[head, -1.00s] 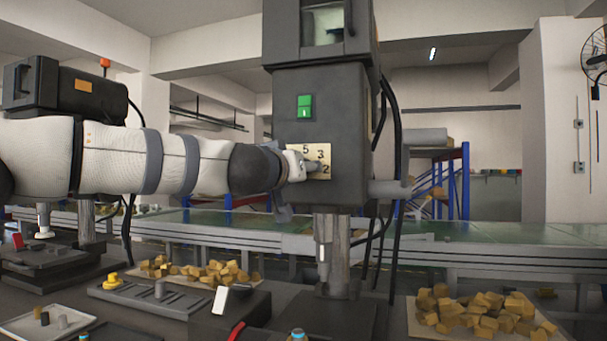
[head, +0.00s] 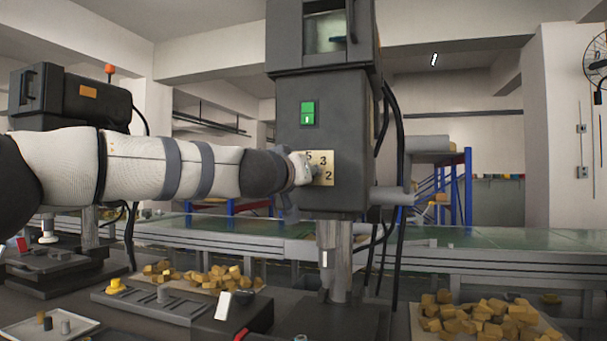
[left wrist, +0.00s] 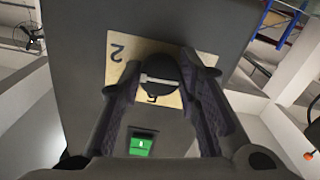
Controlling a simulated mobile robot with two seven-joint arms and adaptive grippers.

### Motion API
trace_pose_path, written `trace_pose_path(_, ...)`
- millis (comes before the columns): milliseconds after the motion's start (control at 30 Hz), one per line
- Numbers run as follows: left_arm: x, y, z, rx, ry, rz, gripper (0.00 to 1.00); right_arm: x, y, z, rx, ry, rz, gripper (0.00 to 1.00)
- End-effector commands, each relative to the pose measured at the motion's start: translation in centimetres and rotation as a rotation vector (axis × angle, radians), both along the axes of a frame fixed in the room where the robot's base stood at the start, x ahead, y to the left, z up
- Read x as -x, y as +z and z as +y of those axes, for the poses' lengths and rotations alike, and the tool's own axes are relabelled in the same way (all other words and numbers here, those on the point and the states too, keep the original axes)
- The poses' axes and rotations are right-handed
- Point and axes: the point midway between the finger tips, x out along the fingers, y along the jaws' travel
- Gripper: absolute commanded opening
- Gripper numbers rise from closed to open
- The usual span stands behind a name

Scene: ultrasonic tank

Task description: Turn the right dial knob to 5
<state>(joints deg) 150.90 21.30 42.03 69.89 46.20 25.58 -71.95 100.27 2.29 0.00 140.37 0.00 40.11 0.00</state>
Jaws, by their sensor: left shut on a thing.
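The dial plate (head: 327,160) is a cream square on the front of the dark grey machine column. It carries the marks 5, 3 and 2. The dark round knob (left wrist: 159,76) with a light pointer bar across it sits on this plate in the left wrist view. My left gripper (head: 303,168) is at the plate and shut on the knob, with one finger (left wrist: 120,105) and the other finger (left wrist: 205,100) on either side. The gripper partly covers the 5 in the head view and hides most of the knob. My right gripper is out of view.
A green switch (head: 308,113) is above the plate. Black cables (head: 392,150) hang along the column's right side. Below are the bench with a slotted grey block (head: 150,305) and piles of yellow pieces (head: 478,318). A green conveyor (head: 480,238) runs behind.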

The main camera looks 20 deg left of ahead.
Motion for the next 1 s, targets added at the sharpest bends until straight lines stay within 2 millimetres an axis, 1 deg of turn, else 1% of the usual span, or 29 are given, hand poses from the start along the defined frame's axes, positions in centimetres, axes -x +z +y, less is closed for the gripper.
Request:
trace_pose_path(100,0.3,0.5,-0.1,0.055,-0.002,-0.003,0.03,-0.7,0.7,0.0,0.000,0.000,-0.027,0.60)
trace_pose_path(333,0.2,0.4,-0.1,0.243,-0.003,0.006,0.03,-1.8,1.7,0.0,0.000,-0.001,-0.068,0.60)
trace_pose_path(600,0.0,0.0,-0.1,0.503,-0.001,0.019,0.03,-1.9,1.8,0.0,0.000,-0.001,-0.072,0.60)
trace_pose_path(1000,0.0,-0.1,-0.2,0.884,-0.001,0.033,0.03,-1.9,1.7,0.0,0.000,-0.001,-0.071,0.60)
